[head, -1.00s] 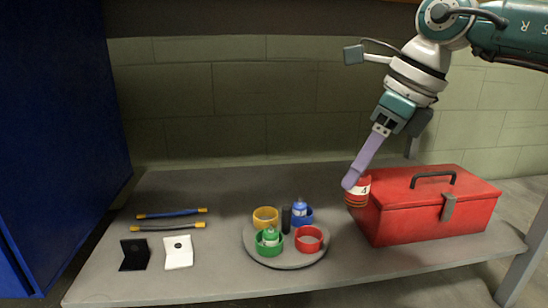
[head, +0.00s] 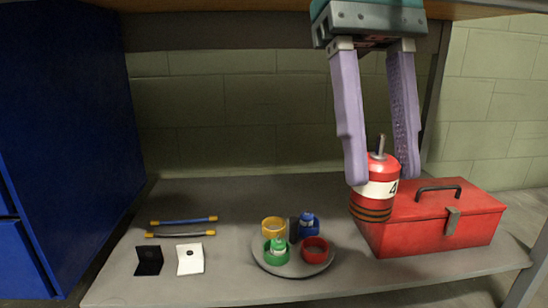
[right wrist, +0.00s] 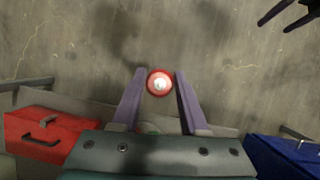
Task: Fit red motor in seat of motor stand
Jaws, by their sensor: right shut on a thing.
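The red motor (head: 375,188) is a red cylinder with a white band marked 4, dark stripes low down and a shaft on top. My right gripper (head: 386,174) is shut on it and holds it upright, in front of the red toolbox in the head view. The right wrist view shows the motor (right wrist: 159,83) end-on between the purple fingertips (right wrist: 160,74). The motor stand (head: 292,270) is a round grey plate with coloured ring seats. The red seat (head: 315,250) and yellow seat look empty.
The red toolbox (head: 430,225) stands right of the stand. Two cables (head: 183,221) and a black (head: 148,262) and a white bracket (head: 190,262) lie at the left. A blue cabinet (head: 60,120) borders the bench on the left. A shelf edge runs overhead.

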